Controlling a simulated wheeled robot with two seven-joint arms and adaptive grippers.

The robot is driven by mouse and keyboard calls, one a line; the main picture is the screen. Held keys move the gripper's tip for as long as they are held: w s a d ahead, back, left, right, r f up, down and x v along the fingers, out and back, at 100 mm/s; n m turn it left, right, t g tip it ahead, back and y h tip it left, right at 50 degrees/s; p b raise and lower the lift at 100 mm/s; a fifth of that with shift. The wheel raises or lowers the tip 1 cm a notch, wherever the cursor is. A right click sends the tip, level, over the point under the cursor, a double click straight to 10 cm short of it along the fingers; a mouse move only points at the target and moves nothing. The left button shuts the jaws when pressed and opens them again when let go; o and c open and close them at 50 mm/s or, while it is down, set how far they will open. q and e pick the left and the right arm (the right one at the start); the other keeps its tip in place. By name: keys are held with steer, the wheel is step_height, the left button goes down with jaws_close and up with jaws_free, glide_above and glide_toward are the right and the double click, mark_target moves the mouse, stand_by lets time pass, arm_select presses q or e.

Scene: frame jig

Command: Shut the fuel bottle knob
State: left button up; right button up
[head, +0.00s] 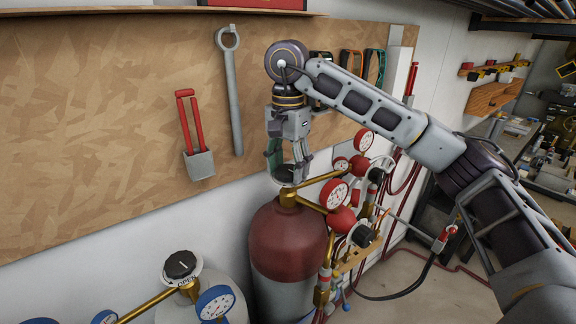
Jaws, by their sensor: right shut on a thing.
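The fuel bottle, a red-topped cylinder with a grey lower body (290,240), stands against the wall near the middle of the head view. Its knob (283,174) sits on top of the brass valve and is partly hidden by my fingers. My right gripper (296,173) points down from above, shut on this knob. How far the knob is turned cannot be told. My left gripper is not in view.
Red gauges (334,194) and a red regulator stand right beside the valve. A second bottle with a black knob marked OPEN (180,266) and blue gauges (215,303) is at lower left. Hoses hang at right.

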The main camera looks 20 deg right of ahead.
steer(key=m, duration=0.9)
steer(key=shift+m+b, duration=0.3)
steer(key=shift+m, duration=0.1)
steer(key=m, duration=0.4)
steer(key=shift+w+m, duration=0.1)
steer(key=shift+m, duration=0.2)
steer(key=m, duration=0.4)
steer(key=shift+m+b, duration=0.3)
steer(key=m, duration=0.9)
steer(key=shift+d+m+b, duration=0.1)
steer(key=shift+m+b, duration=0.25)
steer(key=shift+m, duration=0.05)
steer(key=m, duration=0.4)
steer(key=shift+m+b, duration=0.45)
steer(key=shift+m, duration=2.05)
